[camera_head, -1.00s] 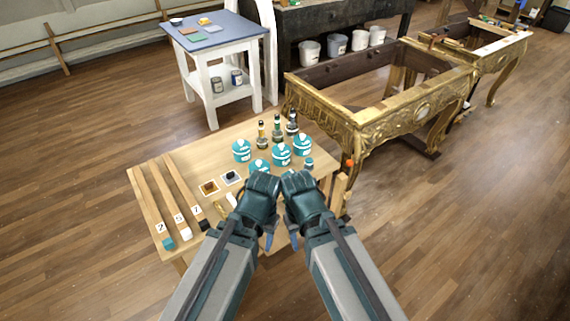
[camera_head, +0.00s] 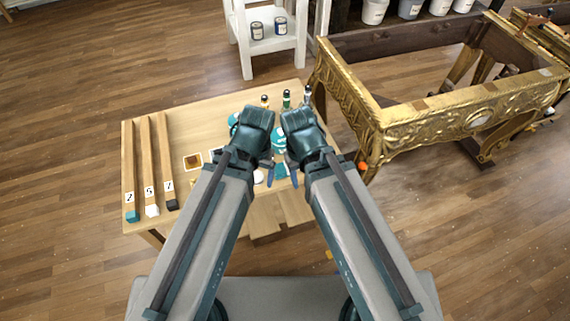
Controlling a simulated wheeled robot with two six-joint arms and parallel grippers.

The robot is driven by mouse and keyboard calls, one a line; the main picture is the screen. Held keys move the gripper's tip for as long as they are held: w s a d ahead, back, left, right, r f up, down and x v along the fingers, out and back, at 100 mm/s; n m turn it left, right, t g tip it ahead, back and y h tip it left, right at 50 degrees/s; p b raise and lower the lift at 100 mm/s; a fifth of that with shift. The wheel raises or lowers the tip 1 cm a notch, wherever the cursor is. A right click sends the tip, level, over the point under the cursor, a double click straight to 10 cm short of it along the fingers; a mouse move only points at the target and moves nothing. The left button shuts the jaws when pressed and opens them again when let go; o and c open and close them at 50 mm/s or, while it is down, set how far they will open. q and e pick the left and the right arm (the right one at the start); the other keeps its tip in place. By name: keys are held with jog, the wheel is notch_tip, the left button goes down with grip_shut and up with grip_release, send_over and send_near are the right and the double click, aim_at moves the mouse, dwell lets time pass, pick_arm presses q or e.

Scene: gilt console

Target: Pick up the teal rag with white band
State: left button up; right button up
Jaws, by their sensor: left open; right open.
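I cannot clearly make out the teal rag with white band. A small teal patch (camera_head: 282,171) shows between my two arms over the table's front part, but I cannot tell whether it is the rag. My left gripper (camera_head: 269,175) and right gripper (camera_head: 294,176) hang close together over the wooden table (camera_head: 205,125), both open, with blue fingertips pointing down. My wrists and forearms hide much of the table's middle and right.
Three numbered wooden strips (camera_head: 148,165) lie on the table's left. Teal tins (camera_head: 234,121) and several bottles (camera_head: 287,99) stand behind my wrists. A gilt console frame (camera_head: 400,120) stands close on the right. A white stand (camera_head: 265,40) is behind. Floor at left is clear.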

pick_arm(q)
jog(key=shift+o, duration=0.8)
jog(key=w+a+f+n+b, duration=0.2)
jog(key=w+a+f+b, duration=0.1)
jog(key=a+f+b, duration=0.1)
notch_tip(320, 180, down, 2)
jog(key=shift+w+a+n+t+h+b, duration=0.3)
jog(key=shift+w+a+n+h+b, duration=0.1)
jog(key=shift+a, duration=0.5)
jog(key=n+t+h+b, duration=0.15)
jog(key=n+h, duration=0.35)
jog(key=n, duration=1.7)
send_near(282, 168)
jog(key=f+b, duration=0.1)
jog(key=b, duration=0.1)
jog(key=w+d+f+b, duration=0.1)
jog(key=b, duration=0.2)
jog(key=d+b, duration=0.1)
jog(key=b, duration=0.2)
jog(key=shift+w+d+f+g+y, duration=0.1)
jog(key=shift+w+f+g+y, duration=0.2)
jog(key=shift+f, duration=0.1)
jog(key=shift+f, duration=0.1)
